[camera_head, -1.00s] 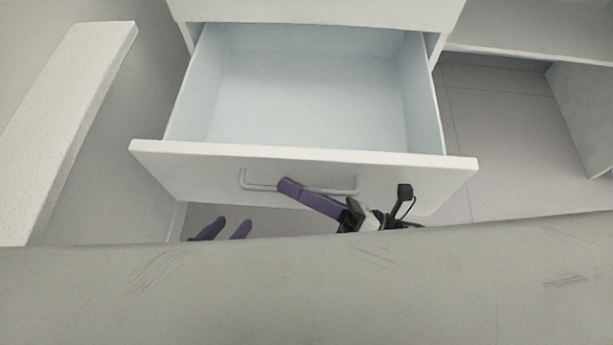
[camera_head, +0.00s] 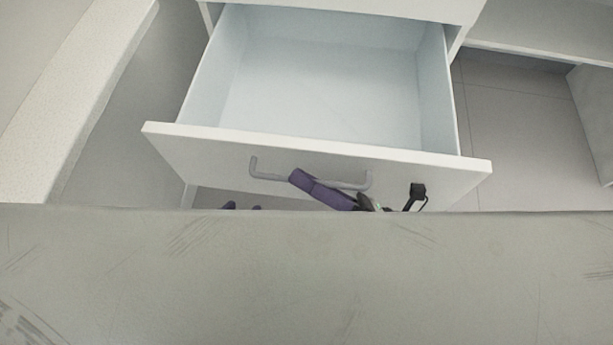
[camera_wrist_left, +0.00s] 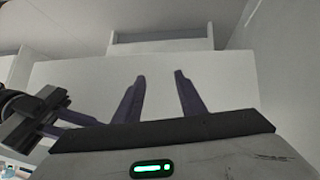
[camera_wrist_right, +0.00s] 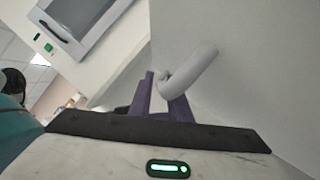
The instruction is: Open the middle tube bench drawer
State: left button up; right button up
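The drawer (camera_head: 205,151) is pulled well out in the head view, and its pale blue inside is empty. A grey bar handle (camera_head: 268,177) is on its white front. My right gripper (camera_head: 299,177) is at the middle of this handle. In the right wrist view the right gripper's purple fingers (camera_wrist_right: 160,84) are close together on the handle (camera_wrist_right: 195,66). My left gripper (camera_head: 242,207) is below the drawer front, with only its fingertips showing. In the left wrist view its fingers (camera_wrist_left: 160,77) are apart with nothing between them.
The white bench body (camera_head: 345,8) is above and behind the drawer. A pale speckled slab (camera_head: 75,90) stands at the left. Open grey floor (camera_head: 515,135) and a shelf unit (camera_head: 595,110) are at the right. My own grey body covers the bottom of the head view.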

jog(key=v, duration=1)
dwell(0.3)
